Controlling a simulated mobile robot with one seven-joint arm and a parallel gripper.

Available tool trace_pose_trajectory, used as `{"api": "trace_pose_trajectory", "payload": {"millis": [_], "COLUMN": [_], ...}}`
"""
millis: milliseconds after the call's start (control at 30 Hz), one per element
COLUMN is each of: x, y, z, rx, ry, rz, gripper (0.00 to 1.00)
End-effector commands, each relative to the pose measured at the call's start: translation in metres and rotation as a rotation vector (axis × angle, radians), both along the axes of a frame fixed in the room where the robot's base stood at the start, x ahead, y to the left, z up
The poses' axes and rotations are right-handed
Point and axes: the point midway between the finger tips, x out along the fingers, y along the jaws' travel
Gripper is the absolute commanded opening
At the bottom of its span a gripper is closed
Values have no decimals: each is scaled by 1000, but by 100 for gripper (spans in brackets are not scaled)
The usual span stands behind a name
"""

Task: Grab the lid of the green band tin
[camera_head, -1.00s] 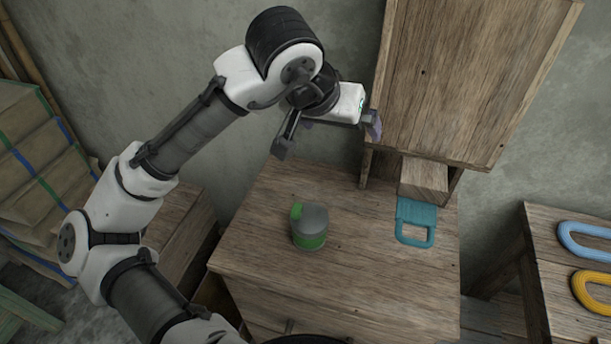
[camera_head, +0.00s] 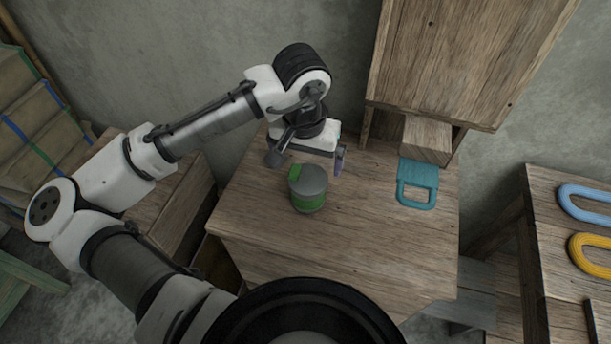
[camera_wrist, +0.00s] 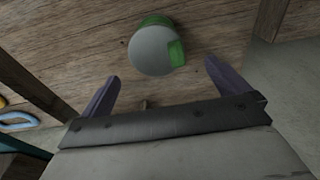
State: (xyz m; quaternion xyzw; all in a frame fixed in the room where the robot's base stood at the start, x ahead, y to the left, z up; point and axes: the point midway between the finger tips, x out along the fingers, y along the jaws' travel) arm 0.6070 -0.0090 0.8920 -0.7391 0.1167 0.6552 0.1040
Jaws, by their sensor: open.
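The green band tin (camera_head: 308,203) stands upright on the wooden cabinet top, with a grey lid (camera_head: 313,178) on it. A green patch (camera_head: 295,172) shows at the lid's left edge. In the wrist view the round grey lid (camera_wrist: 153,50) is at the top middle, with the green patch on its right side. My gripper (camera_head: 306,160) is open and empty, just behind and above the tin in the head view. In the wrist view the two purple-grey fingers of my gripper (camera_wrist: 158,82) are apart, with the lid beyond their tips. Nothing is between them.
A teal handled object (camera_head: 417,182) lies on the cabinet top (camera_head: 350,240) to the right. A wooden upright panel (camera_head: 450,60) stands behind it. Blue (camera_head: 590,205) and yellow (camera_head: 592,252) yarn hanks lie on a side table. The cabinet top around the tin is clear.

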Motion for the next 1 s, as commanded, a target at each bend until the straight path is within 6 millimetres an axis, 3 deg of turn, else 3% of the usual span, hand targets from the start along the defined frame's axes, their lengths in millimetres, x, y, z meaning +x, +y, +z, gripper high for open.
{"api": "trace_pose_trajectory", "payload": {"millis": [300,567,933,1000], "x": [-1,-1,-1,-1], "y": [-3,-4,-4,-4], "z": [-40,-44,-43,-43], "rx": [-1,-2,-2,-2], "ry": [-1,-1,-1,-1], "rz": [0,-1,-1,-1], "gripper": [100,100,53,53]}}
